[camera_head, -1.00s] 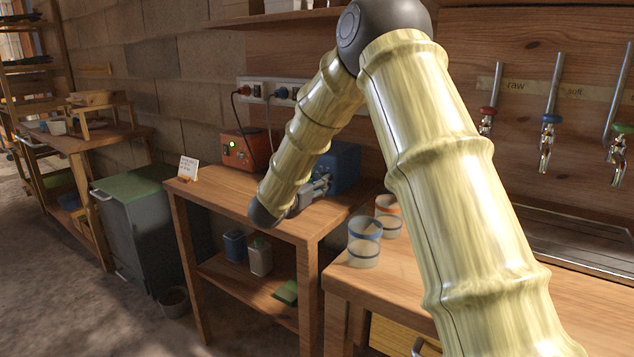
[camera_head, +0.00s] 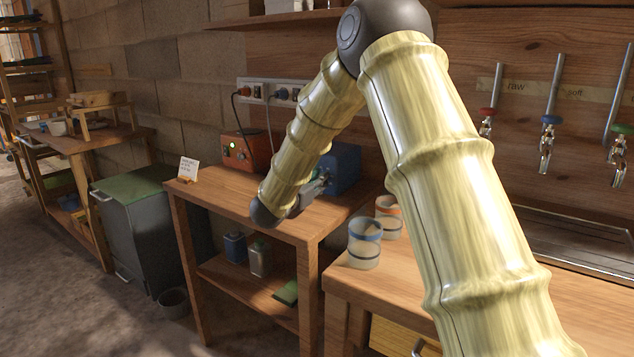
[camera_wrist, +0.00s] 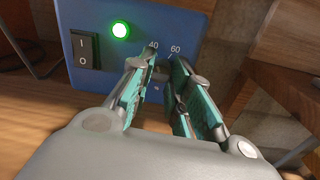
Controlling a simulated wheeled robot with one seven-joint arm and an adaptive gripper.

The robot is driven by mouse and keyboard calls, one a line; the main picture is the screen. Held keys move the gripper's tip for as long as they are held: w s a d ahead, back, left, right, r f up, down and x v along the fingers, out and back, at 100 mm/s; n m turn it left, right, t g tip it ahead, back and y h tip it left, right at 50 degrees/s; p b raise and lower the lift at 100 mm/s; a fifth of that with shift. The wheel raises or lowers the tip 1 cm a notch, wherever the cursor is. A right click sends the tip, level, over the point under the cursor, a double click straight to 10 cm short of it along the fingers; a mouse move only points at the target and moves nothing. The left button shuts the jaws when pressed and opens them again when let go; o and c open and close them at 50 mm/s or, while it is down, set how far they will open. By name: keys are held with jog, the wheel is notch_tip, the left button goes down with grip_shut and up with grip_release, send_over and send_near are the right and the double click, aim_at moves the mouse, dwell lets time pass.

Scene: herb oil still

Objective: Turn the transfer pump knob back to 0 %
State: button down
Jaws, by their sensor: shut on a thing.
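The blue pump box (camera_head: 342,168) stands on the small wooden table, partly hidden behind my arm. In the wrist view its blue front panel (camera_wrist: 195,22) shows a lit green lamp (camera_wrist: 120,29), a black rocker switch (camera_wrist: 84,50) marked I and O, and the dial figures 40 and 60. My gripper (camera_wrist: 160,75) is at the panel just below these figures. Its teal-padded fingers are shut on the knob, which is mostly hidden between them, so its pointer cannot be read. In the head view the gripper (camera_head: 318,188) reaches the box front.
An orange box (camera_head: 240,150) with a green lamp stands left of the blue box. A small card (camera_head: 188,168) is at the table's left end. Jars with blue and orange bands (camera_head: 365,240) stand on the right bench. The table's front left is clear.

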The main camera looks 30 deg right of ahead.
jog(key=shift+f+n, duration=0.15)
jog(key=shift+n, duration=0.25)
jog(key=shift+s+n, duration=0.1)
jog(key=shift+n, duration=0.8)
jog(key=n, duration=0.3)
jog(key=shift+p, duration=0.35)
jog(key=n+p, duration=0.1)
jog(key=n, duration=0.2)
jog(key=n+p, duration=0.2)
jog(key=n, duration=0.1)
jog(key=shift+r+n+g, duration=0.2)
jog(key=shift+n+g, duration=0.2)
jog(key=n+p, duration=0.4)
jog(key=n, duration=0.1)
jog(key=shift+f+n+p, duration=0.1)
jog(key=shift+n+p, duration=1.1)
jog(key=shift+n, duration=0.6)
jog(key=shift+g, duration=0.3)
